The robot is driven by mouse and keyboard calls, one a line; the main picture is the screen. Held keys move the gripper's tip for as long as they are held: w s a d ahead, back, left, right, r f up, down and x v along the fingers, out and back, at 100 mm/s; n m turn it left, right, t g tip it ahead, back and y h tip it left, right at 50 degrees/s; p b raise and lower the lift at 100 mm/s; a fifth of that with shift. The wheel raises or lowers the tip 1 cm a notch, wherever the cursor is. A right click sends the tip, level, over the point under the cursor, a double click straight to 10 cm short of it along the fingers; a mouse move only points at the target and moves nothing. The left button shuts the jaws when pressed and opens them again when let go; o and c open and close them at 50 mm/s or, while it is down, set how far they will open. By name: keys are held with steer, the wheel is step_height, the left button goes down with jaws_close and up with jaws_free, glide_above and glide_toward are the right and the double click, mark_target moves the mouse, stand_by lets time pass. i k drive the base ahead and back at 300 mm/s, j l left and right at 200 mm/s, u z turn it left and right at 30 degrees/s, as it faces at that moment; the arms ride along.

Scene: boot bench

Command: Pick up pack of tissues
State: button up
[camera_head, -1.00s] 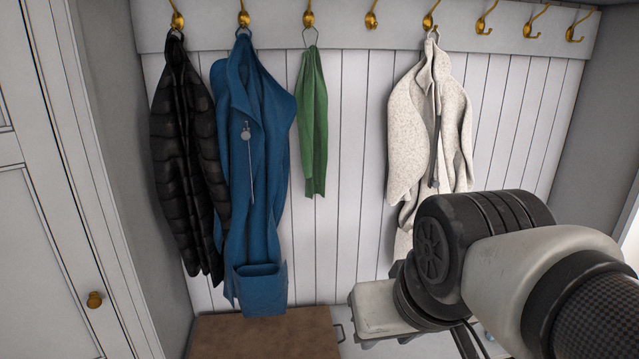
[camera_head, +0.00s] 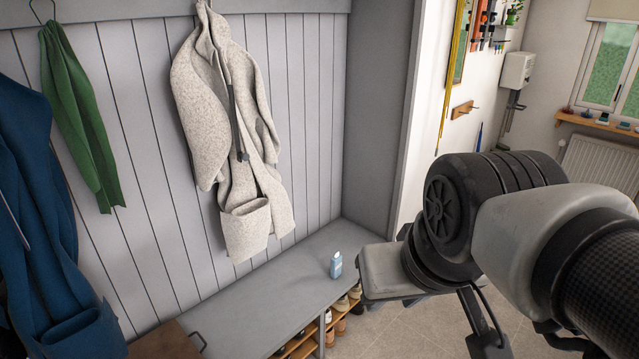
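I cannot make out a pack of tissues in this view. A small pale blue and white bottle-like item (camera_head: 336,265) stands upright on the grey bench (camera_head: 265,308), near its right end. A cream speckled coat (camera_head: 230,130) with a patch pocket (camera_head: 246,228) hangs above the bench. A blue coat (camera_head: 45,220) with an open-topped pocket (camera_head: 85,338) hangs at the left edge, partly cut off. My gripper (camera_head: 388,272) shows only as a pale grey body right of the small item; its fingers are not clearly visible and nothing held can be seen.
A green scarf (camera_head: 82,110) hangs between the coats. A brown lid or box (camera_head: 165,343) with a handle sits at the bench's left. Shoes (camera_head: 340,326) fill wooden shelves under the bench. Tiled floor (camera_head: 380,335) lies right of it. A radiator (camera_head: 600,165) stands beneath the window.

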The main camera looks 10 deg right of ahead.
mark_target(335, 262)
steer(key=i+j+z, duration=0.2)
steer(key=i+l+u, duration=0.1)
steer(key=l+u, duration=0.15)
steer(key=l, duration=0.45)
steer(key=l+u, duration=0.25)
steer(key=l, duration=0.4)
steer(key=i, duration=0.65)
steer(key=i+l+u, duration=0.1)
steer(key=i+l, duration=0.15)
steer(key=i+l+u, duration=0.1)
steer(key=l, duration=0.3)
steer(key=i+l+u, duration=0.1)
steer(key=i+l, duration=0.45)
steer(key=l, duration=0.2)
steer(key=i+l+u, duration=0.15)
steer(key=l, duration=0.25)
steer(key=i+l+u, duration=0.1)
steer(key=l, duration=0.3)
steer(key=i, duration=0.1)
